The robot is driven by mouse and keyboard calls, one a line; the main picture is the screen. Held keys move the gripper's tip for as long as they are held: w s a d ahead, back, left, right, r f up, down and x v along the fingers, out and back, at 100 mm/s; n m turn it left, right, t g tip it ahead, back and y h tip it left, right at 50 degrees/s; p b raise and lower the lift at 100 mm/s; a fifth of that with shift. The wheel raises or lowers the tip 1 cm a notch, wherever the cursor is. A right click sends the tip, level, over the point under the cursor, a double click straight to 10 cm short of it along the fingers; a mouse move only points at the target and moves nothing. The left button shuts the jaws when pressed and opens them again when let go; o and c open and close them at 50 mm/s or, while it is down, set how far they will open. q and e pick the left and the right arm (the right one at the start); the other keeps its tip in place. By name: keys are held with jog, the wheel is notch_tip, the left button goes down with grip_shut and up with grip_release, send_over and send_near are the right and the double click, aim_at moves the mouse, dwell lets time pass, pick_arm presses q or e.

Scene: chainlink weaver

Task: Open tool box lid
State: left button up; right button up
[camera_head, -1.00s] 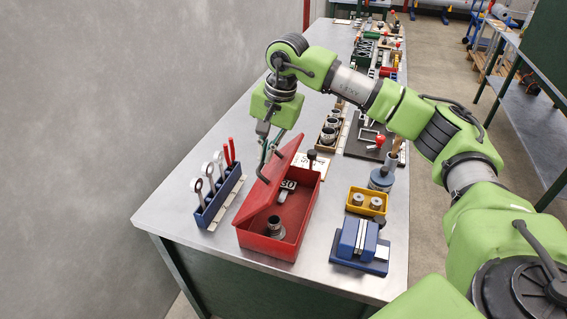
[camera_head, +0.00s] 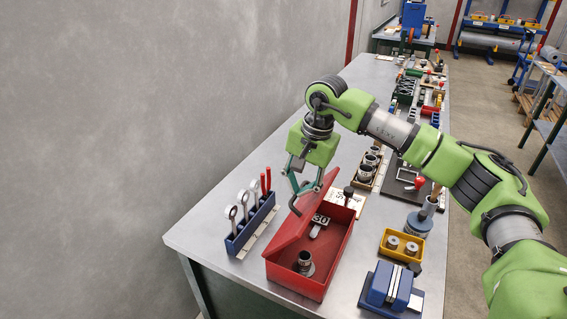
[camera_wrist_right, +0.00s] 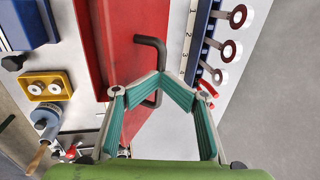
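The red tool box (camera_head: 340,262) stands near the front end of the bench. Its red lid (camera_head: 293,232) is raised at a slant along the left side, and the inside shows. The lid also fills the middle of the right wrist view (camera_wrist_right: 105,35). A dark bent handle (camera_wrist_right: 150,45) sits on the lid's outer face. My right gripper (camera_head: 304,193) is above the handle. My left gripper is not in view.
A blue rack (camera_head: 250,228) with tools stands left of the box. A yellow bin (camera_head: 401,245) and a blue vise (camera_head: 391,287) stand to its right. The grey wall is at left.

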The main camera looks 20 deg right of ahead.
jog(key=w+a+r+p, duration=0.6)
jog(key=r+p, duration=0.3)
jog(key=r, duration=0.2)
jog(key=shift+w+a+r, duration=0.25)
jog(key=shift+w+a, duration=0.1)
jog(key=shift+w, duration=0.55)
dwell(0.3)
jog(key=shift+r, duration=0.1)
dwell(0.4)
notch_tip(320, 180, up, 12)
jog(key=s+d, duration=0.1)
jog(key=shift+s+d+f, duration=0.2)
jog(key=shift+s+d, duration=0.1)
jog(key=shift+s, duration=0.05)
